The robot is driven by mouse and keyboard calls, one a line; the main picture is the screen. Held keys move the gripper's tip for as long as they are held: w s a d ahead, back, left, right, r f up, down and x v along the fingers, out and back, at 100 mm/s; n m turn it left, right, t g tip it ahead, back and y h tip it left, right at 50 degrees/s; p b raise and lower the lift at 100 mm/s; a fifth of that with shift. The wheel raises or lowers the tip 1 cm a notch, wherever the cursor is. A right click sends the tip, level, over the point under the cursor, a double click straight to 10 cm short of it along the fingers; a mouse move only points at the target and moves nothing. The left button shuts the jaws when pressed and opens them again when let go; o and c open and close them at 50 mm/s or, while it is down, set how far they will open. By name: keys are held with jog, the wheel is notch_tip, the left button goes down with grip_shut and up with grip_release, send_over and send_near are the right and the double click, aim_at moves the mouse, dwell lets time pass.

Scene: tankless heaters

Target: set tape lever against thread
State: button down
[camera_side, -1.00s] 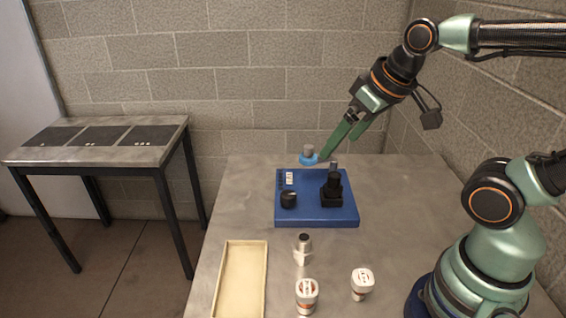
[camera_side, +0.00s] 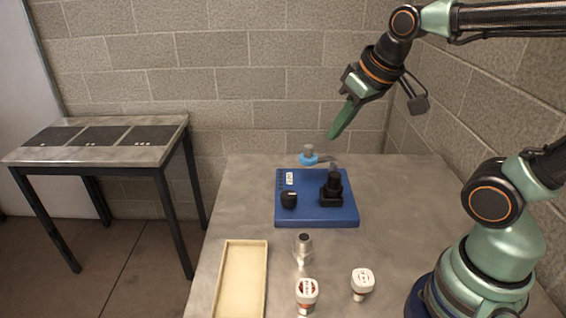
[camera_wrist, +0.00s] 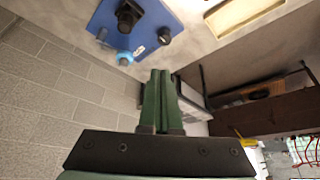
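A blue base plate (camera_side: 310,216) lies on the table, with a black block and post (camera_side: 332,190) on it. A thin grey lever arm (camera_side: 328,161) runs from the post's top to a blue roll (camera_side: 307,160) with a grey cap at the plate's far edge. The blue roll also shows in the wrist view (camera_wrist: 125,59). A threaded metal fitting (camera_side: 303,250) stands upright in front of the plate. My gripper (camera_side: 332,135) is above and right of the blue roll, apart from it. In the wrist view its green fingers (camera_wrist: 161,75) are together and empty.
A black knob (camera_side: 289,199) sits on the plate's left. Two white-capped containers (camera_side: 307,290) (camera_side: 362,281) stand at the front. A cream tray (camera_side: 231,280) lies front left. The table's right side is clear. A side table (camera_side: 95,155) stands left.

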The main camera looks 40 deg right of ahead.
jog(key=w+d+m, duration=0.2)
jog(key=w+d, duration=0.2)
jog(key=w, duration=0.5)
jog(key=m+g, duration=0.2)
jog(key=m, duration=0.1)
send_over(308, 154)
jog(key=w+d, duration=0.2)
jog(key=w, duration=0.1)
notch_tip(308, 154, down, 4)
jog(key=r, duration=0.1)
jog(key=shift+w+d+f+h, duration=0.1)
jog(key=shift+d+f+h, duration=0.05)
jog(key=shift+f+h, duration=0.3)
jog(key=shift+s+a+f, duration=0.15)
jog(key=shift+s+f, duration=0.05)
jog(key=shift+f, duration=2.15)
jog(key=shift+s+a+f, duration=0.1)
jog(key=shift+s+f, duration=0.05)
jog(key=shift+f, duration=2.2)
